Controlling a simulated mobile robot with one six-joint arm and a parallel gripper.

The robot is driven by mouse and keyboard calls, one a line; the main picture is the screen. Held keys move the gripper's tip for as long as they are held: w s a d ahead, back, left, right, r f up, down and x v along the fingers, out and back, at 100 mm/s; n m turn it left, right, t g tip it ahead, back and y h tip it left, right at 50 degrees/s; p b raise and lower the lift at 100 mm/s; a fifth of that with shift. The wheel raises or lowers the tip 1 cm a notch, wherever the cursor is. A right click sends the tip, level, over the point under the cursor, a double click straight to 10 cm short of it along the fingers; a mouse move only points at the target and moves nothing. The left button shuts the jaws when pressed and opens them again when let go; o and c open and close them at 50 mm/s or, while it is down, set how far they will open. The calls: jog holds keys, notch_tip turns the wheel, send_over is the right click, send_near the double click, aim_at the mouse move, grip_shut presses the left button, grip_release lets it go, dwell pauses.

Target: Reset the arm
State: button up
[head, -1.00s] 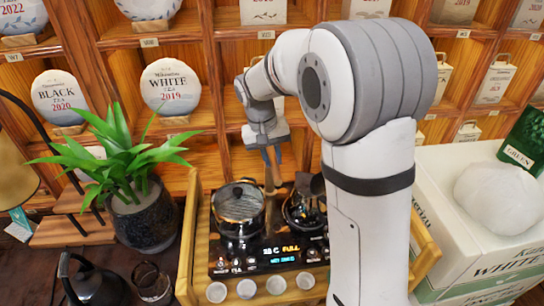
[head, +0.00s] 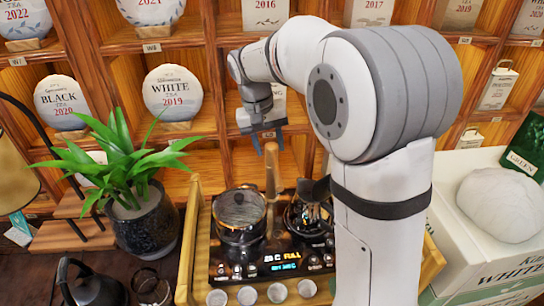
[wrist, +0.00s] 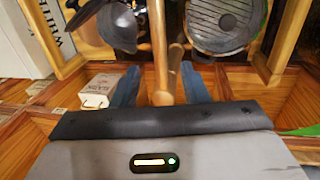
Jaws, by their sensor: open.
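My gripper (head: 268,142) is open, with blue fingers, in front of the wooden shelf above the back of the tea tray. It also shows in the wrist view (wrist: 160,86), its two fingers apart. An upright wooden post (head: 271,175) lines up with the gap between the fingers in both views. I see nothing gripped, but cannot tell how far the post is from the fingers. My arm reaches from the right, bent at the elbow.
The wooden tray (head: 188,240) holds a lidded glass pot (head: 240,212), a black vessel (head: 308,215) and several small cups. A potted plant (head: 145,225) and a dark kettle (head: 92,285) stand left. Shelves with tea cakes are behind. White boxes (head: 480,270) stand right.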

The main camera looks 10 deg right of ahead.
jog(key=shift+a+r, duration=0.1)
jog(key=shift+r, duration=0.6)
jog(key=s+d+f+t+y, duration=0.1)
jog(key=s+d, duration=0.3)
jog(key=s, duration=0.7)
jog(key=s+d+f+t+y, duration=0.1)
jog(key=s+d, duration=0.3)
jog(key=s, duration=0.8)
jog(key=shift+s+d+f+t, duration=0.15)
jog(key=shift+s+f+t, duration=0.1)
jog(key=shift+f+t, duration=0.4)
jog(key=shift+c, duration=0.5)
